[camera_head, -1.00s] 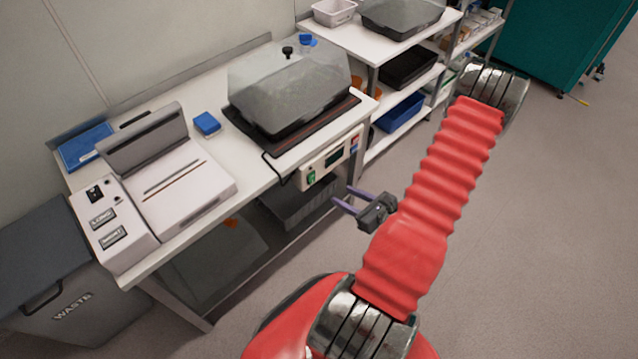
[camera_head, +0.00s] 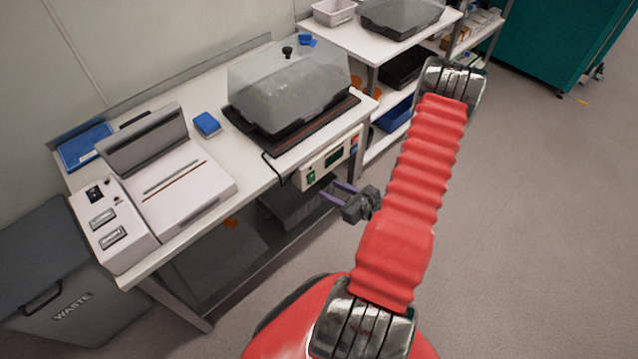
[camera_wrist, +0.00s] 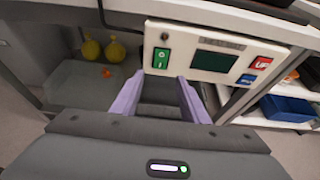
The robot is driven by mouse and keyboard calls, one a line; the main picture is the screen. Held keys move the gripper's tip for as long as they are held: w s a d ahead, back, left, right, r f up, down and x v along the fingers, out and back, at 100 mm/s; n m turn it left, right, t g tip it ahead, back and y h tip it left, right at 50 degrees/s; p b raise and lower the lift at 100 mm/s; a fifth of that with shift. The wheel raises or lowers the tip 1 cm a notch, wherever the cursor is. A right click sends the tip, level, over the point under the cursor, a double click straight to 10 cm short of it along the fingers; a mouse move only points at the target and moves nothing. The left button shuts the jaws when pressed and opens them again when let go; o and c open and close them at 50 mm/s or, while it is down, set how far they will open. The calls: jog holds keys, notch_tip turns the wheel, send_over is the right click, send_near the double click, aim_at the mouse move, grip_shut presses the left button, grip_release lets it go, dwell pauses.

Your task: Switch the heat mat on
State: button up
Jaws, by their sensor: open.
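The heat mat (camera_head: 330,113) is a dark flat mat on the white bench, under a tray with a clear domed lid (camera_head: 290,80). Its white control box (camera_head: 325,165) hangs at the bench's front edge. In the wrist view the box (camera_wrist: 212,75) has a green rocker switch (camera_wrist: 160,58) at its left, a dark display (camera_wrist: 213,64) and red and blue buttons at its right. The switch's position is too small to tell. My gripper (camera_head: 338,190) is open and empty, in front of and below the box. In the wrist view its purple fingers (camera_wrist: 160,95) lie below the switch and display, apart from them.
A white sealer-like machine (camera_head: 180,185) and a blue box (camera_head: 207,123) are on the bench to the left. A grey waste bin (camera_head: 70,290) stands at far left. Yellow round objects (camera_wrist: 103,50) are on the lower shelf. The floor at right is clear.

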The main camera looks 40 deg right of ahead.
aim_at(313, 181)
jog(key=shift+x, duration=3.95)
jog(key=shift+c, duration=0.2)
grip_shut()
jog(key=shift+f, duration=0.1)
jog(key=shift+f+t, duration=0.2)
jog(key=shift+t, duration=0.5)
jog(key=shift+f+t, duration=0.15)
jog(key=shift+t, duration=0.55)
jog(key=shift+o, duration=0.2)
grip_release()
